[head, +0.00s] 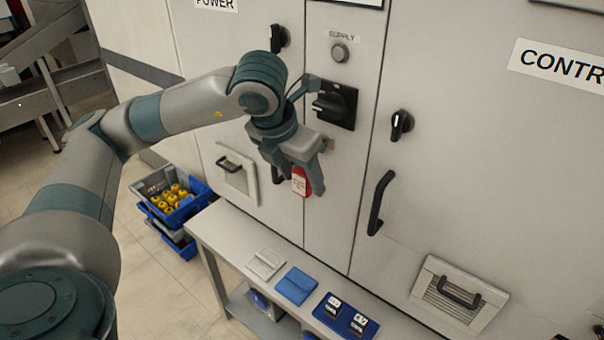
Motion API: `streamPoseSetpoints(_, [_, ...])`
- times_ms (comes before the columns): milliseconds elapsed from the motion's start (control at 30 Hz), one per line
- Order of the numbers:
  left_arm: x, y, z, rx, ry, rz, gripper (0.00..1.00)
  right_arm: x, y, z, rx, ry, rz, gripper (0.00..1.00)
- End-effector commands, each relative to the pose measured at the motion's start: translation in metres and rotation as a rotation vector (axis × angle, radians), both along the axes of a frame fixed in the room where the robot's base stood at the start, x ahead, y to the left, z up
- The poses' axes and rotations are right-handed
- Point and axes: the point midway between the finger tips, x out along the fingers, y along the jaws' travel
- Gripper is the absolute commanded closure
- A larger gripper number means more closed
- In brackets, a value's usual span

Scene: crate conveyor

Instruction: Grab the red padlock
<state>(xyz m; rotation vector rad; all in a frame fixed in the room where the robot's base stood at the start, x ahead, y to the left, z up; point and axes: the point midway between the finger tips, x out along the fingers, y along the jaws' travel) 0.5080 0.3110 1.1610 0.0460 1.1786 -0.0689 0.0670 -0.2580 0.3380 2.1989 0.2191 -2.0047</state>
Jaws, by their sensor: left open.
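The red padlock (300,181) hangs against the grey cabinet front, below the black rotary supply switch (336,104). A pale label covers part of its face. My left gripper (297,190) is open and points down, with its two fingers on either side of the padlock in this view. Whether the fingers touch it cannot be told. The top of the padlock is hidden behind the gripper. My right gripper is not in view.
Black handles (380,203) and knobs (401,124) stick out from the cabinet. Blue crates (186,213) stand on the floor left.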

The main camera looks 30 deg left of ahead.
Motion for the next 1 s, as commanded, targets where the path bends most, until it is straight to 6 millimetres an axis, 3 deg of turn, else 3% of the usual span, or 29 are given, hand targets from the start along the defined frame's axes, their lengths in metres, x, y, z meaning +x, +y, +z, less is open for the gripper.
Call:
streamPoseSetpoints(567, [0.0026,-0.0003,-0.0065,-0.001,-0.001,0.000,0.47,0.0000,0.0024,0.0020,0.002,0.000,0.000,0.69])
streamPoseSetpoints(767, [0.0025,-0.0004,-0.0064,-0.001,-0.001,0.000,0.92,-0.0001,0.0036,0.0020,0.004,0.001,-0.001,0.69])
streamPoseSetpoints(1000, [0.0026,-0.0004,-0.0062,-0.001,-0.002,0.000,0.93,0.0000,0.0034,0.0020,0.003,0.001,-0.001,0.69])
